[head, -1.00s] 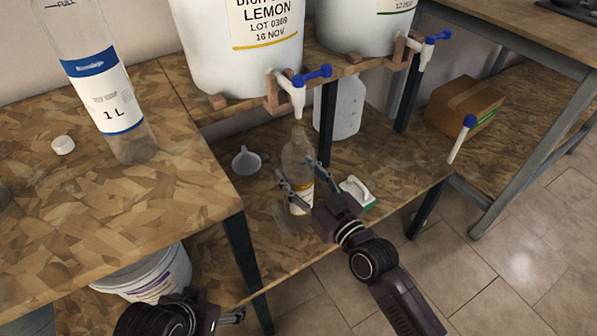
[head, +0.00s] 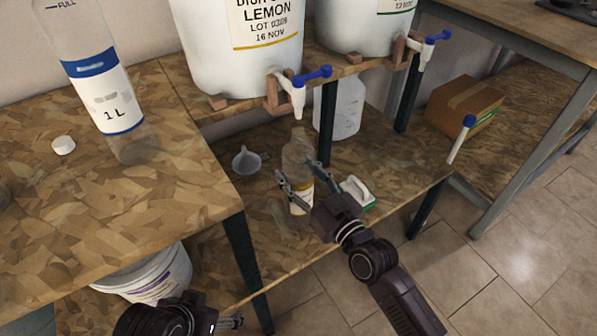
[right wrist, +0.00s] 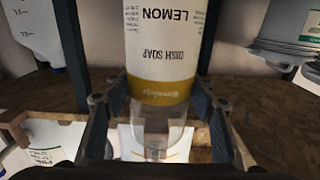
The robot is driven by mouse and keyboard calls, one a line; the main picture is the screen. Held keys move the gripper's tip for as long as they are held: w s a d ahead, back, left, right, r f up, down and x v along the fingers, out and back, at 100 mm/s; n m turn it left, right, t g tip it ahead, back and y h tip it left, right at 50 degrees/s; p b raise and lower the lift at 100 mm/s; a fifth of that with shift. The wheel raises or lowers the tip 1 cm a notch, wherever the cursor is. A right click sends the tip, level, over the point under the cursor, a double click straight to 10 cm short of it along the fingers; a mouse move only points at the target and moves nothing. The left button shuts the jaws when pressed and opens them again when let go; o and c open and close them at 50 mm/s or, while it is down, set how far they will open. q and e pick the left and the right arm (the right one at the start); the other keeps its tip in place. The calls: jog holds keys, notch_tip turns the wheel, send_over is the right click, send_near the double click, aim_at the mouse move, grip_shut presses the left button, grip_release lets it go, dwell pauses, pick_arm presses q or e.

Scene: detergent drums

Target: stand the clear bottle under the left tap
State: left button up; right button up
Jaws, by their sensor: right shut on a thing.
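A clear bottle (head: 297,158) with a white-and-yellow label stands upright above the lower shelf. Its mouth is just below the spout of the left tap (head: 298,95), which has a blue handle. I cannot tell whether its base touches the shelf. My right gripper (head: 301,180) is shut on it, with one finger on each side. In the right wrist view the bottle (right wrist: 165,60) appears upside down, its label reading LEMON DISH SOAP, between the fingers (right wrist: 160,115). My left gripper (head: 238,322) is low at the front, partly cut off by the frame; its opening is unclear.
A large 1 L bottle (head: 100,85) and a white cap (head: 63,145) are on the left table. A funnel (head: 246,161), a white jug (head: 340,105) and a green-and-white brush (head: 357,192) surround the held bottle on the shelf. A bucket (head: 150,275) is below left.

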pick_arm(q)
jog(key=shift+s+a+g, duration=0.15)
jog(key=shift+s+g, duration=0.15)
jog(key=shift+s, duration=0.15)
dwell(0.5)
pick_arm(e)
jog(key=o, duration=0.9)
jog(key=o, duration=0.6)
jog(key=shift+c, duration=0.2)
jog(key=v, duration=1.2)
